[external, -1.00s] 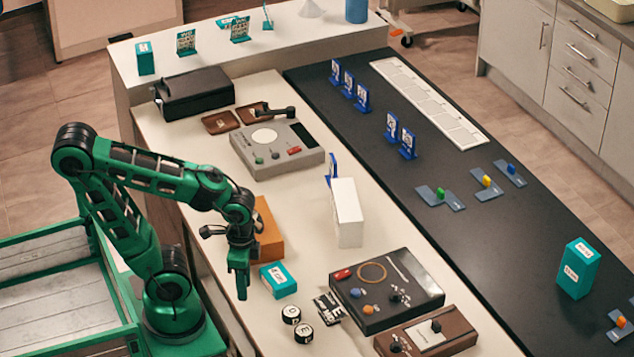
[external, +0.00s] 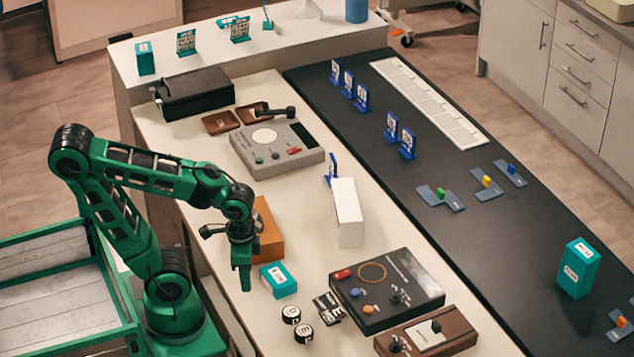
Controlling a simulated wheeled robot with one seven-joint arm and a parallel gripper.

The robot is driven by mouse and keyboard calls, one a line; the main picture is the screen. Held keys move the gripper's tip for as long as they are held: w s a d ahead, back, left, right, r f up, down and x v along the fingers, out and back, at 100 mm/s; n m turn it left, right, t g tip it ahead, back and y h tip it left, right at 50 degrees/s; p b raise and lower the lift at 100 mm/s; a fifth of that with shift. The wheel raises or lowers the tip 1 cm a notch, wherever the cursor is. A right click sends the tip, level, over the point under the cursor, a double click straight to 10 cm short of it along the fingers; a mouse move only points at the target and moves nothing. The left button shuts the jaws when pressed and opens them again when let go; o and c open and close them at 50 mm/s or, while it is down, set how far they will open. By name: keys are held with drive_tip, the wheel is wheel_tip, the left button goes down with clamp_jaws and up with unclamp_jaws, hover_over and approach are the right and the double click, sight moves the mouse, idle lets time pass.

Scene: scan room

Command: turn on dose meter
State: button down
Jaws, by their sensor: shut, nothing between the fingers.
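I cannot tell for sure which device is the dose meter. A grey device (external: 304,165) stands at the far part of the cream counter, with a round white disc, a dark display, small knobs and a red switch. A black box (external: 395,318) with a copper ring, a red rocker and several knobs lies nearer, at the right. A brown box (external: 462,335) with a pale panel and black knobs is in front of it. My gripper (external: 245,290) is shut and empty, pointing down near the counter's left edge, left of a teal box and apart from all three devices.
Close to my gripper are the teal box (external: 278,279), an orange-brown block (external: 268,240) and two round black-and-white pieces (external: 303,334). A white upright box (external: 348,215) stands mid-counter. A black case (external: 195,95) is at the back.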

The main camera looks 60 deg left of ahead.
drive_tip(key=w+r+n, duration=0.2)
drive_tip(key=w+n, duration=0.3)
drive_tip(key=w, duration=0.1)
drive_tip(key=w+r+n, duration=0.3)
drive_tip(key=w+n, duration=0.3)
drive_tip(key=w, duration=0.1)
wheel_tip(320, 180, up, 2)
drive_tip(key=n+t, duration=0.2)
drive_tip(key=n, duration=1)
hover_over(347, 271)
drive_tip(key=s, duration=0.2)
drive_tip(key=shift+s+r, duration=0.1)
drive_tip(key=shift+s, duration=0.1)
drive_tip(key=f, duration=0.4)
drive_tip(key=w+f, duration=0.1)
drive_tip(key=f, duration=0.8)
drive_tip(key=shift+w+f, duration=0.35)
drive_tip(key=shift+w, duration=0.05)
drive_tip(key=shift+f, duration=0.15)
